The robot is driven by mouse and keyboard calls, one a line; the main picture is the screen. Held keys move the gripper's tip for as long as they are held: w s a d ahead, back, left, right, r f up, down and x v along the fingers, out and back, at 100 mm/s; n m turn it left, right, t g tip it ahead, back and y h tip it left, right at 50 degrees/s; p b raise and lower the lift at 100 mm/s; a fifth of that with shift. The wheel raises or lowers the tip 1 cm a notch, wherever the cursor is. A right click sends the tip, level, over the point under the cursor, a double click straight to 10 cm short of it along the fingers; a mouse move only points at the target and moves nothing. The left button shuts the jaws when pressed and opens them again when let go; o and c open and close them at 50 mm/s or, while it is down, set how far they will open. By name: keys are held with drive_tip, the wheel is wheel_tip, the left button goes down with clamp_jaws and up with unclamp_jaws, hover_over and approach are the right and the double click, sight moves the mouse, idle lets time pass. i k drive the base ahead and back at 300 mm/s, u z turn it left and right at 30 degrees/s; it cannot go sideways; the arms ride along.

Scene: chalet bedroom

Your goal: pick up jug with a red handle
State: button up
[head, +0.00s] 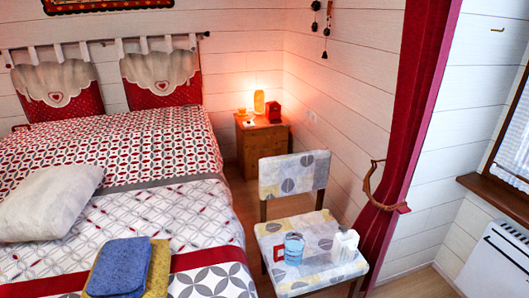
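A clear bluish jug (294,249) stands upright on the seat of a patterned chair (318,279). A small red handle (279,254) shows on its left side. A white bottle or container (345,246) stands to its right, with a gap between them. My gripper is not in the head view, so its place relative to the jug does not show.
The bed (150,215) fills the left, with folded blue and yellow towels (119,266) at its front. The chair back (294,174) rises behind the jug. A red curtain (405,120) hangs right of the chair. A lit nightstand (262,138) stands behind.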

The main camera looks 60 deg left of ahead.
sight(293, 242)
drive_tip(key=u, duration=1.7)
